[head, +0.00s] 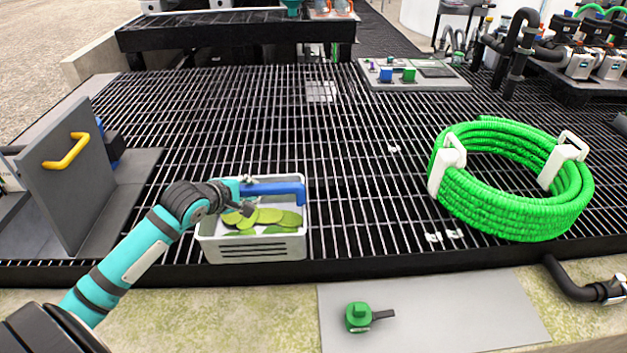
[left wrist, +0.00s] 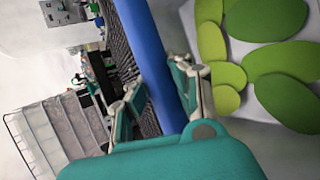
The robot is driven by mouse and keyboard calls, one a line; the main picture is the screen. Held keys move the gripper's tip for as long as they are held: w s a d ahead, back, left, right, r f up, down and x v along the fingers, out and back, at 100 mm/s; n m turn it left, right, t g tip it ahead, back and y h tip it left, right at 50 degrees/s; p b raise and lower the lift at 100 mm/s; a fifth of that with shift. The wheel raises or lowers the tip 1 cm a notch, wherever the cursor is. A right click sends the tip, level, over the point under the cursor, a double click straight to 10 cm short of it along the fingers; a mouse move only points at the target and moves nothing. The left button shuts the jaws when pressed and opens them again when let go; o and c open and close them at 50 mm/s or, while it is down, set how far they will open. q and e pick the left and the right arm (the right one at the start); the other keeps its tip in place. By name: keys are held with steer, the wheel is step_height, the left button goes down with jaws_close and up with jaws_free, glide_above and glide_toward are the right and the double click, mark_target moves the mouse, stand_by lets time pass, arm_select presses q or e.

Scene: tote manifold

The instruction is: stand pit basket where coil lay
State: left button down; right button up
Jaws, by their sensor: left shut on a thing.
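The pit basket (head: 254,249) is a pale grey slotted tub with a blue bar handle (head: 268,188) and flat green leaf-like discs inside. It is upright at the front edge of the dark grating, left of centre. I cannot tell whether it touches the bars. My left gripper (head: 243,197) is shut on the blue handle, which also shows between its fingers in the left wrist view (left wrist: 150,60). The coil (head: 515,205) is a bright green ribbed hose with white clips, lying on the grating at the right. My right gripper is not in view.
A grey panel with a yellow handle (head: 66,151) stands at the left. A board with small coloured blocks (head: 410,73) lies behind. A green valve-like piece (head: 359,316) sits on a grey slab in front.

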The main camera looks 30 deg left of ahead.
arm_select(q)
steer(key=shift+w+a+r, duration=0.1)
steer(key=shift+a+r, duration=0.1)
steer(key=shift+a, duration=0.15)
steer(key=shift+w, duration=0.2)
steer(key=w+r+b+x, duration=0.2)
steer(key=r+b+x, duration=0.1)
steer(key=x, duration=1.3)
steer(key=shift+d+b, duration=0.55)
steer(key=shift+b, duration=0.3)
steer(key=c, duration=1.2)
jaws_free()
steer(key=shift+r, duration=0.15)
steer(key=shift+c, duration=0.2)
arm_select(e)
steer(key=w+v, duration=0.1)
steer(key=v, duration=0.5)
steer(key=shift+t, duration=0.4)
arm_select(q)
steer(key=shift+s, duration=0.1)
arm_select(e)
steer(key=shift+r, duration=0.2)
